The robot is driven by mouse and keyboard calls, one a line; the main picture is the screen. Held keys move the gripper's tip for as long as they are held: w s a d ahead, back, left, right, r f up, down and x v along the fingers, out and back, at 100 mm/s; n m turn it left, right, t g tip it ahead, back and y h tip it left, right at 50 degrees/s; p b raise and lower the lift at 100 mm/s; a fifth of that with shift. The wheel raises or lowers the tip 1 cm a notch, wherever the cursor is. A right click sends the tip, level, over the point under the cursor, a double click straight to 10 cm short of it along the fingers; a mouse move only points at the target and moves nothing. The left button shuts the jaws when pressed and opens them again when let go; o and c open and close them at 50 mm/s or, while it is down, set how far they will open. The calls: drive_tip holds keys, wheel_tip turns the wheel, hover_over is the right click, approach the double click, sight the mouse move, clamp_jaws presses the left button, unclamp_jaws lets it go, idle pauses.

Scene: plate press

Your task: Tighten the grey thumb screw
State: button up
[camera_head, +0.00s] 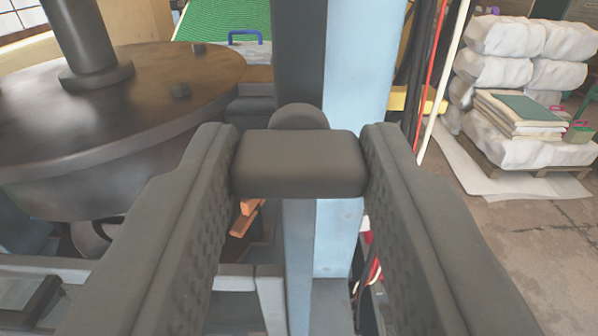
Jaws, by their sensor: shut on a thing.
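The grey thumb screw (300,164) is in the middle of the view. Its wide flat head lies level, with a rounded part showing just behind and above it. My gripper (299,162) is shut on the head, one textured finger against each end. Behind the screw stands an upright post, dark on its left face and pale blue on its right. The screw's shaft and the place where it meets the post are hidden behind the head.
A large dark round press plate (120,85) with a thick vertical shaft is close on the left. Red, white and black cables (432,80) run down right of the post. Wrapped white bales (520,60) sit on a pallet at far right, with open floor before them.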

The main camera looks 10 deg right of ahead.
drive_tip(key=shift+f, duration=0.15)
drive_tip(key=o, duration=1)
drive_tip(key=shift+s, duration=0.1)
drive_tip(key=v, duration=1.7)
drive_tip(key=shift+s+d, duration=0.1)
drive_tip(key=shift+s, duration=0.05)
